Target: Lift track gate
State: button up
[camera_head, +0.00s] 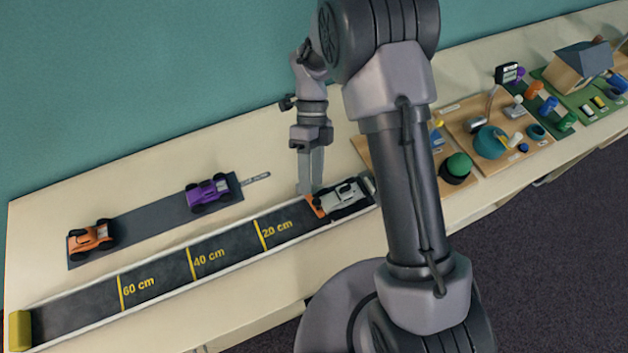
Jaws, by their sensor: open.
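The black track (160,286) with pale side rails runs along the table, with yellow lines marked 20, 40 and 60 cm. A small orange piece, which looks like the track gate (316,206), crosses the lane at the front of a white car (345,194). The car sits at the track's right end. My gripper (308,189) points down over the far side of the track, right by the orange piece. Its jaws are open, and the fingers overlap the piece's far end in this view. I cannot tell whether they touch it.
An orange car (91,237) and a purple car (209,194) stand on a dark strip (150,224) behind the track. A yellow block (20,330) closes the track's left end. A wooden board (462,122) with a green button (457,166) lies to the right.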

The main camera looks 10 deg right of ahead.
jog(key=shift+s+d, duration=0.2)
jog(key=shift+s, duration=0.6)
